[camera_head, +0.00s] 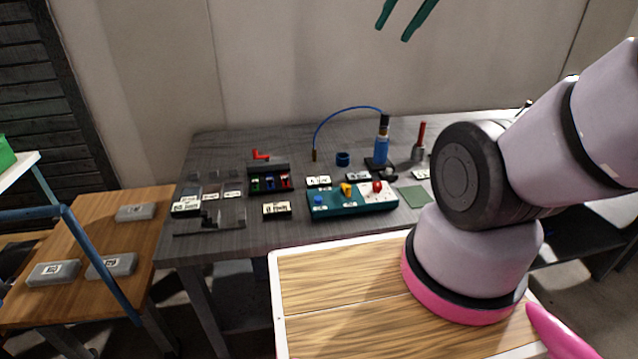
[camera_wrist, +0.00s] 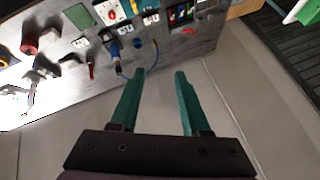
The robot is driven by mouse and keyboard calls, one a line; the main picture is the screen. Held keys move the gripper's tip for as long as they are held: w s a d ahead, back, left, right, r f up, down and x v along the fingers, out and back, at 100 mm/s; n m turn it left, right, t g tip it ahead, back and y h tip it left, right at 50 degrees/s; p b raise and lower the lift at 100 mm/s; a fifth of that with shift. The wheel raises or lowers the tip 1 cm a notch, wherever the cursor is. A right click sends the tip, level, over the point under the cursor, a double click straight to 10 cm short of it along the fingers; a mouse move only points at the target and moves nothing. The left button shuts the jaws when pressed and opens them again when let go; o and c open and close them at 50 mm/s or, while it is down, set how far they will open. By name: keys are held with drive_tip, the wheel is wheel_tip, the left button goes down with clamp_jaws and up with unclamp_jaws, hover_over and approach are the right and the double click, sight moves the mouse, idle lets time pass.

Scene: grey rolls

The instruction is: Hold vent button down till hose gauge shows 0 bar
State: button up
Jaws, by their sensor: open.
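A teal control box (camera_head: 350,209) sits at the front of the grey table with a blue knob (camera_head: 318,200), a yellow lever (camera_head: 346,189) and a red knob (camera_head: 377,186) on its pale top. Which of these is the vent button, I cannot tell. A blue hose (camera_head: 345,109) arches from a brass end on the table to a blue upright cylinder (camera_head: 382,150). No gauge reading is legible. My gripper (camera_head: 393,33) is open and empty, high above the table's back near the wall. In the wrist view its green fingers (camera_wrist: 159,72) are apart, with the hose (camera_wrist: 153,60) beyond.
The table (camera_head: 225,155) also holds a rack of coloured blocks (camera_head: 270,180), label cards, a blue ring (camera_head: 343,158), a red-handled tool (camera_head: 421,140) and a green mat (camera_head: 412,196). A wooden side table (camera_head: 75,240) with grey boxes stands left. The wall (camera_head: 290,60) rises behind.

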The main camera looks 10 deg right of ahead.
clamp_jaws()
idle(1.5)
